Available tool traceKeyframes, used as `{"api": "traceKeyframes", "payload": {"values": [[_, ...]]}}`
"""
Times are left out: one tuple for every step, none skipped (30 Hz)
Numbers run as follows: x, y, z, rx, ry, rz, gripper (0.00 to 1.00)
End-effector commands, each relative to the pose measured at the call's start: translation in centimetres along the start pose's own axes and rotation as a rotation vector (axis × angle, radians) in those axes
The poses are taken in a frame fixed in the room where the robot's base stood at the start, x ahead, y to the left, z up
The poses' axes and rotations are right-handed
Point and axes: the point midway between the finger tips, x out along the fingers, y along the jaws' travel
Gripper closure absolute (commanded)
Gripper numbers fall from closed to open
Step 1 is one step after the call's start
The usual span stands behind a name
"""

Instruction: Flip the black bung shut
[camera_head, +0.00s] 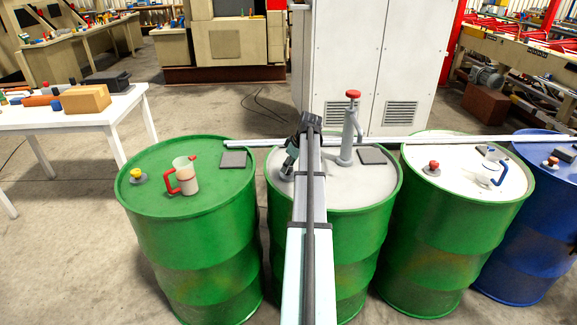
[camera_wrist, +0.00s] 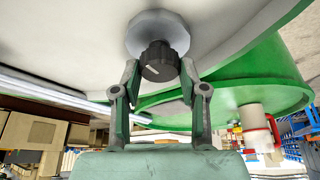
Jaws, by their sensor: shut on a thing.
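The black bung (camera_wrist: 160,62) is a ribbed dark cap with a white mark, on a round grey fitting (camera_wrist: 157,30) in the pale drum top, which appears at the top of the wrist view. My gripper (camera_wrist: 160,74) has a finger on each side of the bung and is shut on it. In the head view my gripper (camera_head: 290,160) is low over the left part of the top of the middle green drum (camera_head: 388,196). My arm hides the bung there.
A grey pump with a red knob (camera_head: 353,94) stands upright just right of my gripper on the same drum. A left green drum (camera_head: 192,235) carries a red-handled jug (camera_head: 186,177) and a yellow bung (camera_head: 136,174). More drums stand right, and a pale rail (camera_head: 440,139) runs behind.

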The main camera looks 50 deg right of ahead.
Motion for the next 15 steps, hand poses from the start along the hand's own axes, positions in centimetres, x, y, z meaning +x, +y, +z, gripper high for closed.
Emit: {"api": "traceKeyframes", "payload": {"values": [[0.1,-0.11,0.11,-0.001,-0.003,-0.003,0.92],[0.1,-0.11,0.11,-0.001,-0.003,-0.003,0.92],[0.11,-0.11,0.11,-0.001,-0.003,-0.003,0.54],[0.1,-0.11,0.11,-0.001,-0.003,-0.003,0.43],[0.1,-0.1,0.1,-0.001,-0.003,-0.003,0.33],[0.09,-0.1,0.09,-0.001,-0.002,-0.002,0.32],[0.08,-0.09,0.08,0.0,-0.002,-0.002,0.32],[0.07,-0.08,0.07,0.0,-0.002,-0.002,0.32],[0.06,-0.07,0.07,0.0,-0.002,-0.002,0.32],[0.06,-0.07,0.06,0.0,-0.001,-0.001,0.32],[0.05,-0.06,0.05,0.0,-0.001,-0.001,0.32],[0.05,-0.06,0.05,0.0,-0.001,-0.001,0.32],[0.04,-0.05,0.04,0.0,-0.001,-0.001,0.32],[0.02,-0.04,0.03,0.0,-0.001,-0.001,0.32],[-0.06,-0.03,0.03,0.001,-0.001,-0.001,0.32]]}}
